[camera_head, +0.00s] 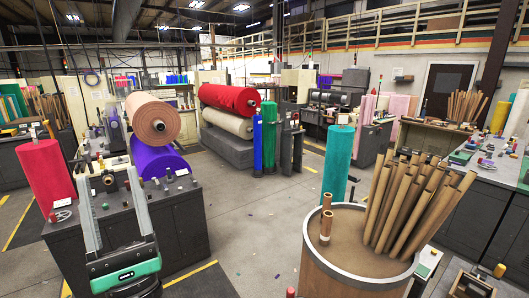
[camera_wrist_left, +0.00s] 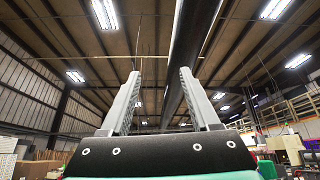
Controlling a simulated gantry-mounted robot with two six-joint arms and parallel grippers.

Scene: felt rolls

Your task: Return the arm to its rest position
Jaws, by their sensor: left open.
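My left gripper (camera_head: 105,174) stands upright at the lower left of the head view, its two grey fingers pointing up and spread well apart. Its green and black body shows below the fingers. In the left wrist view the gripper (camera_wrist_left: 160,73) has nothing between its fingers, and the ceiling shows behind them. In the head view the fingers overlap the dark workbench (camera_head: 184,232) behind them; whether they touch it I cannot tell. My right gripper is not in view.
A round drum (camera_head: 330,258) holding several cardboard tubes (camera_head: 412,205) stands at the lower right. A red roll (camera_head: 46,176) stands left, and a teal roll (camera_head: 337,165) stands behind the drum. Grey floor (camera_head: 255,215) is open between bench and drum.

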